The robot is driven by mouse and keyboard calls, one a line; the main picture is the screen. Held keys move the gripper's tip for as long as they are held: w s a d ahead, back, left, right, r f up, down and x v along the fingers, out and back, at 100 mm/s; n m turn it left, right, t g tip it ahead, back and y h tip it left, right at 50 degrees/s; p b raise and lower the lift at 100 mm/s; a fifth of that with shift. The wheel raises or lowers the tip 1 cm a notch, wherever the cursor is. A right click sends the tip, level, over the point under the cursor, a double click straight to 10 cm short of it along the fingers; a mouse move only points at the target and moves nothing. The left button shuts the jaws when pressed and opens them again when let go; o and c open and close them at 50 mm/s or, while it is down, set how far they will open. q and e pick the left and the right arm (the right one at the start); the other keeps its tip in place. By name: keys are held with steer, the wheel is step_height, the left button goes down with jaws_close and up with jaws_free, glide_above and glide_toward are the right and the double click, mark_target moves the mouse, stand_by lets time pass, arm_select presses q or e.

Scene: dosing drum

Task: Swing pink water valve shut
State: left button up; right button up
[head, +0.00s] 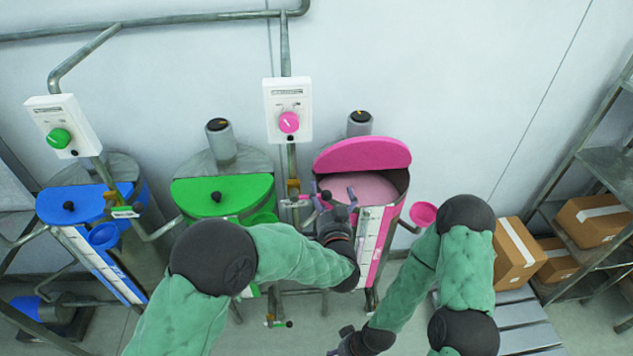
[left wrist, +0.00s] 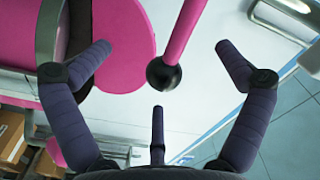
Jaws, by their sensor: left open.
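The pink water valve's lever (left wrist: 185,30) shows in the left wrist view as a pink bar ending in a black ball (left wrist: 163,75). My left gripper (left wrist: 164,52) is open, with its dark purple fingers spread on both sides of the ball and apart from it. In the head view my left gripper (head: 338,205) is at the front left of the pink drum (head: 396,222), and it hides much of the valve there. The drum's pink lid (head: 362,155) is raised, and pink liquid (head: 365,188) shows inside. My right gripper (head: 358,343) is low at the bottom edge, partly cut off.
A control box with a pink knob (head: 289,122) hangs above on the wall. The green drum (head: 222,190) and blue drum (head: 75,205) stand to the left, with pipes between them. A pink cup (head: 423,214), cardboard boxes (head: 518,250) and a metal shelf (head: 608,160) are to the right.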

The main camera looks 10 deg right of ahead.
arm_select(q)
steer(key=shift+w+d+f+b, duration=0.1)
steer(key=shift+d+f+b, duration=0.1)
steer(key=shift+f+b, duration=0.4)
steer(key=shift+a+f, duration=0.1)
steer(key=shift+a+p, duration=0.1)
steer(key=shift+p, duration=0.25)
steer(key=shift+a+r+p, duration=0.3)
steer(key=shift+a+r, duration=0.15)
steer(key=shift+r, duration=0.1)
steer(key=s+p, duration=0.1)
steer(key=s, duration=0.8)
